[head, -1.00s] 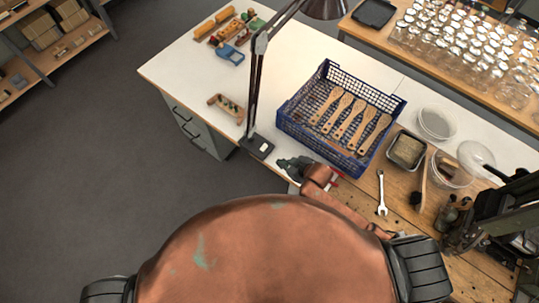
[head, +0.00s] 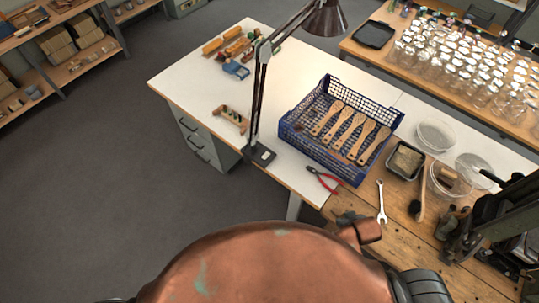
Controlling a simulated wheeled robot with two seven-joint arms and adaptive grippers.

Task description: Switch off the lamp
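The dark desk lamp (head: 258,100) stands on the white tabletop beside the blue crate. Its flat base (head: 259,154) is near the table's front edge and bears a small white square, perhaps the switch. Its shade (head: 326,18) is at the top, seen from outside, so I cannot tell whether the bulb is lit. My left gripper is not in view.
The blue crate (head: 290,128) holds several wooden brush bodies. Red pliers (head: 322,181) lie between lamp base and bench, with a wrench (head: 381,203) further right. The white tabletop left of the base is mostly clear.

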